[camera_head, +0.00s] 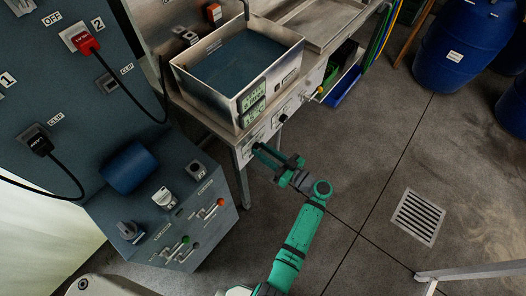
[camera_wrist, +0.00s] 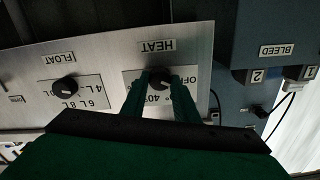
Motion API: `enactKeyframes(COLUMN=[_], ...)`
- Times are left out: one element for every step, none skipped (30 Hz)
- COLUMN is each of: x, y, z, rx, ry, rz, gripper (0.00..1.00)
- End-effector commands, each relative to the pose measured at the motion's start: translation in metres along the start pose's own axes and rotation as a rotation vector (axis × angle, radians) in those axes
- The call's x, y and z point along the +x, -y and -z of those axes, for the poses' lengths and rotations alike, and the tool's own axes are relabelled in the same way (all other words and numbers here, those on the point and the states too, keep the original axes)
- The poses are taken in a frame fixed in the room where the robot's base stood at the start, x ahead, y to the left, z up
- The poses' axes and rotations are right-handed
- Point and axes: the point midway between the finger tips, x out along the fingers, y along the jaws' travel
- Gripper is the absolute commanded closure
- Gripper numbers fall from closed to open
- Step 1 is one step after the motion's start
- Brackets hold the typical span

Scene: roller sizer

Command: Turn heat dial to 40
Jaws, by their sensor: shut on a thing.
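The heat dial (camera_wrist: 160,80) is a small dark round knob on a pale metal panel (camera_wrist: 105,55), under a HEAT label (camera_wrist: 156,46). My gripper (camera_wrist: 160,90) is shut on the dial, one finger on each side. The scale plate shows OFF to the right and a 40 marking below the dial, partly covered by the fingers. I cannot tell where the dial's pointer stands. In the head view my green gripper (camera_head: 257,150) reaches the front panel of the bench, and the dial is hidden there.
A float dial (camera_wrist: 65,86) is to the left on the same panel. In the head view, a metal tank (camera_head: 205,80) with green displays stands above the panel.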

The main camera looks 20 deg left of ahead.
Motion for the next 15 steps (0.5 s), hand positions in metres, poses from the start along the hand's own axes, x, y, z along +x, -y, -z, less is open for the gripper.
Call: enactKeyframes(x=[-0.0004, -0.0005, -0.0007, -0.0008, -0.0009, -0.001, -0.001, -0.001, -0.001, -0.001, -0.001, -0.0009, -0.0009, -0.0009, -0.0008], y=[0.0014, 0.0014, 0.0014, 0.0014, 0.0014, 0.0015, 0.0015, 0.0016, 0.0016, 0.0017, 0.0018, 0.0018, 0.0019, 0.0019, 0.002], z=[-0.0004, -0.0004, -0.0004, -0.0004, -0.0004, -0.0004, -0.0004, -0.0005, -0.0005, -0.0005, -0.0005, -0.0006, -0.0006, -0.0006, -0.0006], rx=[0.041, 0.069, 0.107, 0.136, 0.165, 0.203, 0.232, 0.261, 0.299, 0.327, 0.356, 0.394, 0.422, 0.451, 0.489], ry=[0.0, 0.0, 0.0, 0.0, 0.0, 0.0, 0.0, 0.0, 0.0, 0.0, 0.0, 0.0, 0.0, 0.0, 0.001], rz=[0.004, 0.004, 0.004, 0.004, 0.004, 0.004, 0.004, 0.004, 0.004, 0.004, 0.005, 0.005, 0.005, 0.005, 0.005], gripper=[0.95, 0.95, 0.95, 0.95, 0.95, 0.95, 0.95, 0.95, 0.95, 0.95, 0.95, 0.95, 0.95, 0.95, 0.95])
